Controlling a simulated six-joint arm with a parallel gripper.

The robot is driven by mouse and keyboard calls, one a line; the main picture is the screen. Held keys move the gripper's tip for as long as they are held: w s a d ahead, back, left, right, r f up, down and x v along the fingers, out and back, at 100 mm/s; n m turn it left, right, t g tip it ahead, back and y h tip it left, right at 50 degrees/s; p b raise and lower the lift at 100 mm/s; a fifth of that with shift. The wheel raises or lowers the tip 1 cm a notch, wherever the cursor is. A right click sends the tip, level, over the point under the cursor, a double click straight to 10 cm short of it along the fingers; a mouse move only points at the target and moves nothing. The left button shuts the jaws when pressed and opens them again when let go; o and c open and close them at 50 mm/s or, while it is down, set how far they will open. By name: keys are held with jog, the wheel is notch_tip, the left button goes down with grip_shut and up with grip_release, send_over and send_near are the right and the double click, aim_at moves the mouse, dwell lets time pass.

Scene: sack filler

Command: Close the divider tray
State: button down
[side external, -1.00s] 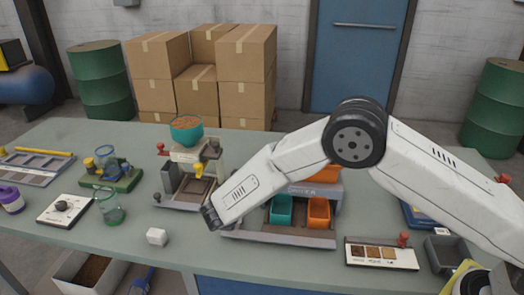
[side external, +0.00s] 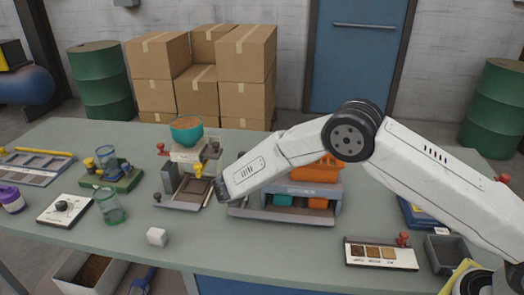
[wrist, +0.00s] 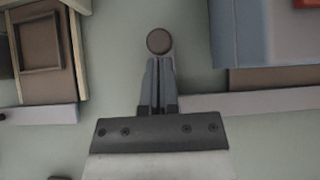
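The grey divider tray (side external: 285,215) is mostly under the grey-blue divider machine (side external: 314,189). Only the lower fronts of a teal bin (side external: 283,201) and an orange bin (side external: 318,203) show beneath it. In the wrist view a brown strip and the tray's pale front rim (wrist: 250,103) run off to the right. My gripper (wrist: 158,75) is beside the rim's left end, its fingers close together. A round brown knob (wrist: 159,41) shows just past the fingertips; I cannot tell whether they touch it. In the side view my gripper (side external: 220,191) is at the tray's left end, its fingertips partly hidden.
The sack filler (side external: 188,175) with a teal bowl (side external: 186,131) stands close to the left of my gripper. A sample board (side external: 380,254) and a dark bin (side external: 445,253) are at right. The front middle of the table is clear.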

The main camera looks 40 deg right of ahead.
aim_at(237, 213)
jog(key=shift+w+d+r, duration=0.1)
jog(key=shift+w+d, duration=0.05)
jog(key=shift+d, duration=0.05)
jog(key=shift+s+a, duration=0.3)
jog(key=shift+a, duration=0.1)
jog(key=s+a, duration=0.2)
jog(key=shift+s+a, duration=0.25)
jog(key=shift+a, duration=0.05)
jog(key=v, duration=0.9)
jog(key=shift+s+a+r, duration=0.2)
jog(key=shift+s+r, duration=0.05)
jog(key=shift+r, duration=0.05)
jog(key=s+d+r+m+g+y, duration=0.2)
jog(key=s+d+m+y, duration=0.1)
jog(key=s+d+m, duration=0.6)
jog(key=s+d+r+m+g+y, duration=0.1)
jog(key=s+d+r+m+y, duration=0.1)
jog(key=s+d+m, duration=0.8)
jog(key=s+m+y, duration=0.1)
jog(key=s+m, duration=0.4)
jog(key=m, duration=0.3)
jog(key=shift+d+r+g, duration=0.2)
jog(key=shift+d+g, duration=0.1)
jog(key=shift+g, duration=0.1)
